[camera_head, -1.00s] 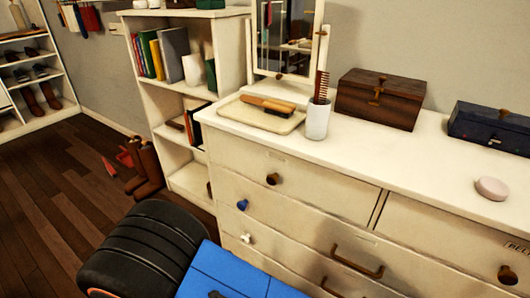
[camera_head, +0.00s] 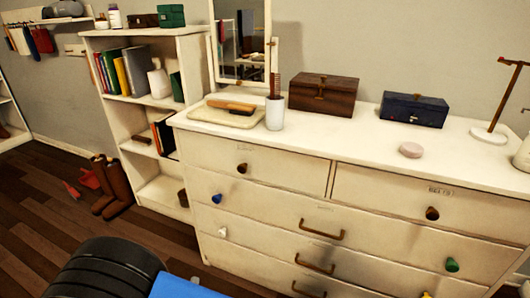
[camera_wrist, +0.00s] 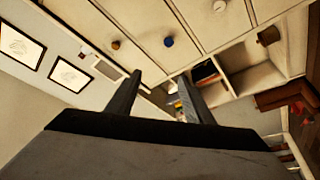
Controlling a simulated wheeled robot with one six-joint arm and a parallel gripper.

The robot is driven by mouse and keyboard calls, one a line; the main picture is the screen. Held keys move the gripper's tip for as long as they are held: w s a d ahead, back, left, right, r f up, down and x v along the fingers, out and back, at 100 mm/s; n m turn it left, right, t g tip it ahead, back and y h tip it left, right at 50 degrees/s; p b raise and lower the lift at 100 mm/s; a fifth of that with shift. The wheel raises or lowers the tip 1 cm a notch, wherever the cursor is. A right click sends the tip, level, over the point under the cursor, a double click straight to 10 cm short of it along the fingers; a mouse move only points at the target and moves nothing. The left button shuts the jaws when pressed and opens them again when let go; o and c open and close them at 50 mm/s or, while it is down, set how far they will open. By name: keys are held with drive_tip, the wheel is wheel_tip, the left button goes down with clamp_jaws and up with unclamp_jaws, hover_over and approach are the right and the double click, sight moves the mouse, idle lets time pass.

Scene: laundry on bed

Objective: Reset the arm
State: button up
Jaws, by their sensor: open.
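My gripper (camera_wrist: 158,98) shows in the wrist view with its two dark fingers apart and nothing between them. The wrist view looks at the white dresser (camera_wrist: 150,30) tilted, with its round knobs near the top and the bookcase shelves at the right. In the head view, part of my arm, black and blue, shows at the bottom left in front of the dresser (camera_head: 262,215). My gripper's fingers are not in the head view.
On the dresser stand a tray with a brush (camera_head: 230,107), a white cup with a comb (camera_head: 275,113), a brown box (camera_head: 323,96), a blue box (camera_head: 414,110) and a pink round item (camera_head: 411,150). A bookcase (camera_head: 120,121) and boots (camera_head: 113,188) stand left. Dark floor (camera_head: 40,215) is open.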

drive_tip(key=w+d+r+m+g+h, duration=0.2)
drive_tip(key=w+d+r+g+h, duration=0.25)
drive_tip(key=d, duration=0.35)
drive_tip(key=w+d+r+m+g+h, duration=0.25)
drive_tip(key=w+d+r+h, duration=0.25)
drive_tip(key=d, duration=0.4)
drive_tip(key=w+d+r+m+g, duration=0.1)
drive_tip(key=d+r+g, duration=0.25)
drive_tip(key=d, duration=0.45)
drive_tip(key=d+r+m+g, duration=0.1)
drive_tip(key=d+r+g, duration=0.1)
drive_tip(key=d+g, duration=0.45)
drive_tip(key=s+d+r+m+g+y, duration=0.1)
drive_tip(key=s+d+r+g+y, duration=0.15)
drive_tip(key=d, duration=0.55)
drive_tip(key=s+d+r+g+y, duration=0.15)
drive_tip(key=s+d, duration=0.25)
drive_tip(key=d, duration=0.4)
drive_tip(key=s+d+r+t+y, duration=0.4)
drive_tip(key=s+r+y, duration=0.2)
drive_tip(key=s+y, duration=0.2)
drive_tip(key=shift+s+t, duration=0.3)
drive_tip(key=shift+s, duration=0.3)
